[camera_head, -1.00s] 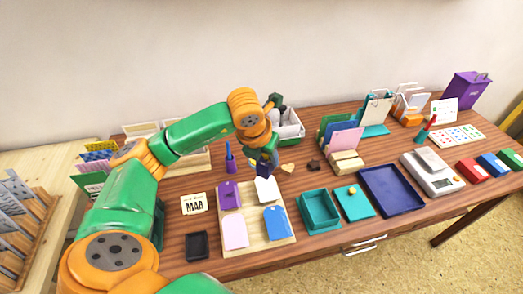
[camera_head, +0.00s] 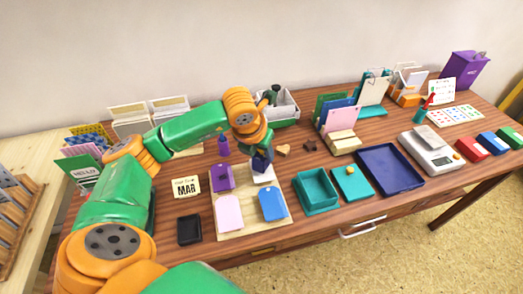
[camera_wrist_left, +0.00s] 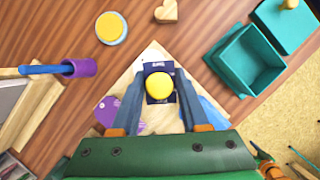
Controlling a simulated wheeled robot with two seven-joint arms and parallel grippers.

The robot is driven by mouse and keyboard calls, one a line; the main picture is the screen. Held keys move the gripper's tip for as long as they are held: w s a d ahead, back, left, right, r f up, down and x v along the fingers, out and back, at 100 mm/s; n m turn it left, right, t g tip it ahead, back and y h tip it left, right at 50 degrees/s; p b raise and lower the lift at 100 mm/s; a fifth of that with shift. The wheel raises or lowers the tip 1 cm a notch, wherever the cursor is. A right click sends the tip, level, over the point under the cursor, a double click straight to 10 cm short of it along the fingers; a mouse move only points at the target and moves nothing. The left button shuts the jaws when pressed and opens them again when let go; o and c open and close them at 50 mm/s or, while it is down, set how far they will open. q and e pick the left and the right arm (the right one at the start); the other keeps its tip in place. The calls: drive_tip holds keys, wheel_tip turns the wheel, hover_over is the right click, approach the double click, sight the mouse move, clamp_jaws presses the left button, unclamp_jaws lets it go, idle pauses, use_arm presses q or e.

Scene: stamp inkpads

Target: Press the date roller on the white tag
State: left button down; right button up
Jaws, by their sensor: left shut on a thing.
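My left gripper (camera_head: 262,157) is shut on the date roller (camera_head: 261,163), a dark navy block. The left wrist view shows the date roller (camera_wrist_left: 158,66) with a round yellow knob, upright between both fingers (camera_wrist_left: 157,105). The white tag (camera_head: 266,179) lies on the wooden board (camera_head: 245,219), at its back right. The roller is directly over the tag's back part and hides some of it; I cannot tell whether it touches. A purple tag (camera_head: 221,180), a pink tag (camera_head: 228,212) and a blue tag (camera_head: 272,203) share the board. My right gripper is not in view.
A MAR card (camera_head: 186,187) and a black inkpad (camera_head: 189,229) lie left of the board. A teal box (camera_head: 316,190) stands to its right. A purple cup (camera_head: 224,146) and a wooden heart (camera_head: 284,149) are behind.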

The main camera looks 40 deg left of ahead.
use_arm(q)
drive_tip(key=shift+f+b, duration=0.55)
idle(0.6)
drive_tip(key=shift+s, duration=0.1)
idle(1.1)
wheel_tip(320, 180, up, 7)
drive_tip(key=p, duration=0.5)
idle(0.8)
